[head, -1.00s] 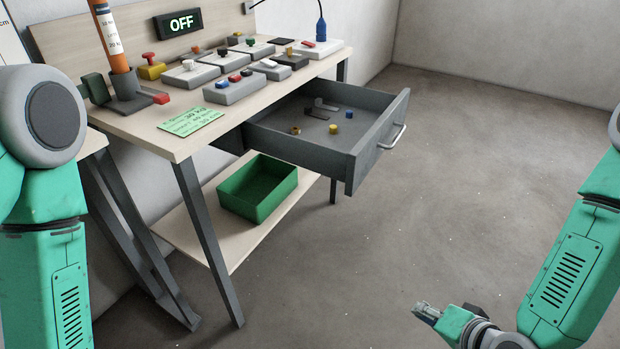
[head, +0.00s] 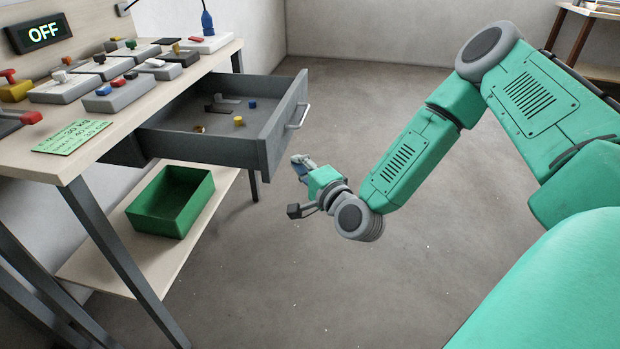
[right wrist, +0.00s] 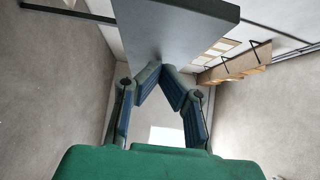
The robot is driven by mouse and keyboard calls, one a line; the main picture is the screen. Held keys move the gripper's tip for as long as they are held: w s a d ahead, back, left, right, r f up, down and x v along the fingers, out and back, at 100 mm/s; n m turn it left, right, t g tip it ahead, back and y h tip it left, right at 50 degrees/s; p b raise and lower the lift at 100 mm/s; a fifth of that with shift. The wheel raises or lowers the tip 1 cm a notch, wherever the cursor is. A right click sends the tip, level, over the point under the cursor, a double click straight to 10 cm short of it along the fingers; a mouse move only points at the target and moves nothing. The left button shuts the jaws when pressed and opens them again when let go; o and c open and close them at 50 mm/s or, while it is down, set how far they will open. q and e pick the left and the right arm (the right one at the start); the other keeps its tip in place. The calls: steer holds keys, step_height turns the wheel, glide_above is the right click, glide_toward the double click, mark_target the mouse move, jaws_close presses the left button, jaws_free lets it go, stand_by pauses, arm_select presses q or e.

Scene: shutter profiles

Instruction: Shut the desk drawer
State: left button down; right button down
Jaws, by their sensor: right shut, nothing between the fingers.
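The grey desk drawer (head: 282,128) stands pulled out from the desk (head: 110,140) in the head view, with its bar handle (head: 299,117) on the outer front face. A few small items lie inside, among them a yellow piece (head: 239,121) and a blue piece (head: 252,104). My right gripper (head: 298,160) is shut and empty, just outside the drawer front, below the handle. Contact with the drawer cannot be told. In the right wrist view the gripper's fingers (right wrist: 163,72) come together below a large dark grey panel (right wrist: 180,25), apparently the drawer. My left gripper is out of view.
A green bin (head: 170,205) sits on the lower shelf (head: 105,250) under the drawer. The floor (head: 380,270) right of the desk is clear.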

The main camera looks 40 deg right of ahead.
mark_target(274, 154)
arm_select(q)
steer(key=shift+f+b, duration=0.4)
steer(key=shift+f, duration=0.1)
arm_select(e)
steer(key=shift+w+a, duration=0.6)
steer(key=shift+w, duration=0.35)
steer(key=shift+w+a, duration=0.55)
steer(key=shift+w, duration=0.4)
steer(key=shift+w+a, duration=0.1)
